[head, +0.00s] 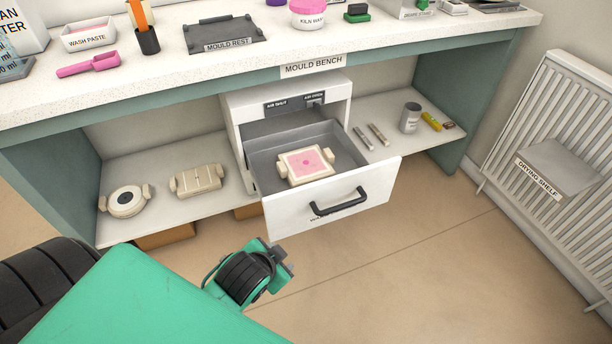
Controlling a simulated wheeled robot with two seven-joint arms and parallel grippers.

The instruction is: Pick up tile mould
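A square cream mould (305,164) with a pink top face and side lugs lies flat in the open drawer (372,200) of the white cabinet; it looks like the tile mould. My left gripper (284,262) is low, in front of the drawer and below its front panel, apart from the mould. Its fingers are small and partly hidden by the wrist, so I cannot tell whether they are open. My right gripper is not in view.
A round mould (127,200) and a ribbed rectangular mould (198,181) sit on the lower shelf left of the cabinet. The drawer handle (338,203) juts forward. The mould rest (226,33) is on the bench top. A drying shelf (556,170) hangs on the radiator. The floor at right is clear.

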